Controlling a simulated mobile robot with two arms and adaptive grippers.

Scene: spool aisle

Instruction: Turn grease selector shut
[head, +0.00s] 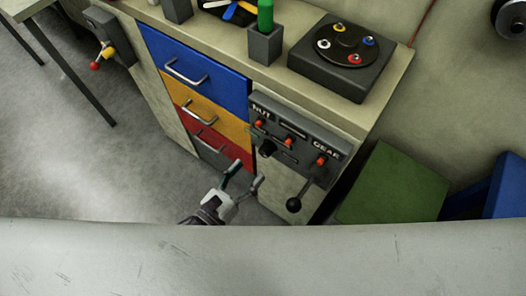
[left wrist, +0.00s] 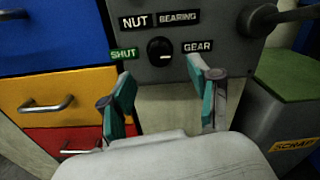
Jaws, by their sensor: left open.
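The grease selector is a round black knob (left wrist: 160,50) with a small white mark on the grey panel. Labels NUT, BEARING, GEAR and a green SHUT label (left wrist: 124,54) surround it. I cannot tell for sure which label the mark points to. In the head view the knob (head: 267,148) is on the front of the panel. My left gripper (head: 248,173) is open and empty, in front of and below the knob. In the left wrist view its teal-padded fingers (left wrist: 161,80) are spread either side of and below the knob, apart from it. My right gripper is not in view.
A lever with a black ball (head: 294,204) projects from the panel's right part. Blue, yellow and red drawers with handles (head: 205,113) stand to the left. A green-topped SCRAP bin (left wrist: 285,75) is on the right. The floor at left (head: 60,150) is clear.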

